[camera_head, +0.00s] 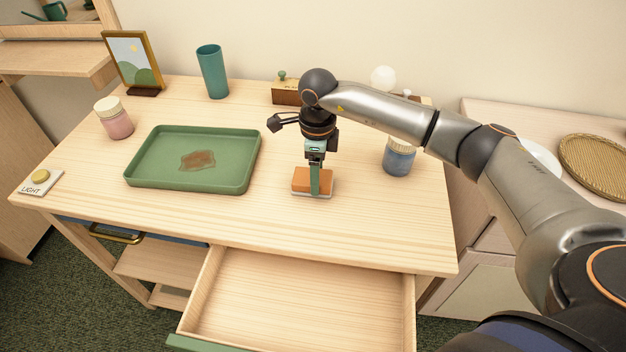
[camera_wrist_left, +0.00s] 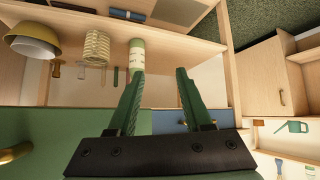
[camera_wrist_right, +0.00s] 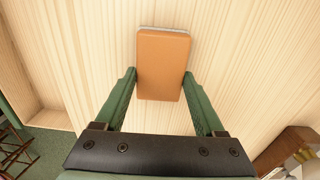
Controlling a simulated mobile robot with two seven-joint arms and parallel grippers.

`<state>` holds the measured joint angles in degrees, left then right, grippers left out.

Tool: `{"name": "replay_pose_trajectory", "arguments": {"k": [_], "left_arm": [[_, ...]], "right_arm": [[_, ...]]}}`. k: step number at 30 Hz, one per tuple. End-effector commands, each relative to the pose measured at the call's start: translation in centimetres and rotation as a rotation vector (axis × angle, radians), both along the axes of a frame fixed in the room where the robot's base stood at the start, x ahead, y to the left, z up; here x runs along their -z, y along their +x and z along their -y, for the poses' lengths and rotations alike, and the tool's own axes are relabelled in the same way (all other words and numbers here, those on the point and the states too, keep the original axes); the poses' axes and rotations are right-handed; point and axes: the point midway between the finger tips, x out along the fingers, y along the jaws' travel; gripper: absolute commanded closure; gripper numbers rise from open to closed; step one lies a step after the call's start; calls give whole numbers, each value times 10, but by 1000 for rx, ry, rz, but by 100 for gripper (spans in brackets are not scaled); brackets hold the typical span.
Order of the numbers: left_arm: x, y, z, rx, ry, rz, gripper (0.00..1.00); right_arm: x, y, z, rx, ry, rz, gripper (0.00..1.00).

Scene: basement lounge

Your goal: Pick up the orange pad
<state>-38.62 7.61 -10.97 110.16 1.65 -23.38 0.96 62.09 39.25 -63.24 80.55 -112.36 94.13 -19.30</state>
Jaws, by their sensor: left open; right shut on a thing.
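The orange pad (camera_head: 300,181) is a small block with a pale grey-white underside, at the middle of the wooden table, right of the green tray. My right gripper (camera_head: 314,176) points down over it with its fingers on either side. In the right wrist view, the orange pad (camera_wrist_right: 162,62) sits between both green fingers (camera_wrist_right: 160,78), which are shut on it. It is on or very close to the tabletop; I cannot tell if it is lifted. My left gripper (camera_wrist_left: 160,73) is open and empty in the left wrist view and outside the head view.
The green tray (camera_head: 137,175) holds a brown stain. A pink jar (camera_head: 115,122), teal cup (camera_head: 212,72), picture frame (camera_head: 133,62) and blue jar (camera_head: 398,160) stand around it. A light switch (camera_head: 39,180) lies at the left edge. The open drawer (camera_head: 305,300) juts out in front, empty.

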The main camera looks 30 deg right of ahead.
Motion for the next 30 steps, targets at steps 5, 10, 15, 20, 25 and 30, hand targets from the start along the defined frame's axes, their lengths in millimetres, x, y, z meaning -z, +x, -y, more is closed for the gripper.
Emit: {"name": "replay_pose_trajectory", "arguments": {"k": [5, 10, 15, 20, 25, 30], "left_arm": [[0, 0, 0, 1, -1, 0, 50], [2, 0, 1, 1, 0, -1, 50], [4, 0, 2, 3, -2, -3, 50], [3, 0, 3, 5, -5, -1, 50], [4, 1, 5, 6, -7, 2, 50], [5, 3, 6, 10, -9, 3, 50]], "right_arm": [[-1, 0, 0, 0, 0, 1, 83], [-12, 1, 0, 0, 0, 5, 83], [-37, -2, -3, -4, 1, 4, 83], [-66, -18, -23, -6, 2, 5, 83], [-95, -39, -46, -8, 0, 4, 83], [-110, -62, -73, -7, 1, 4, 83]]}}
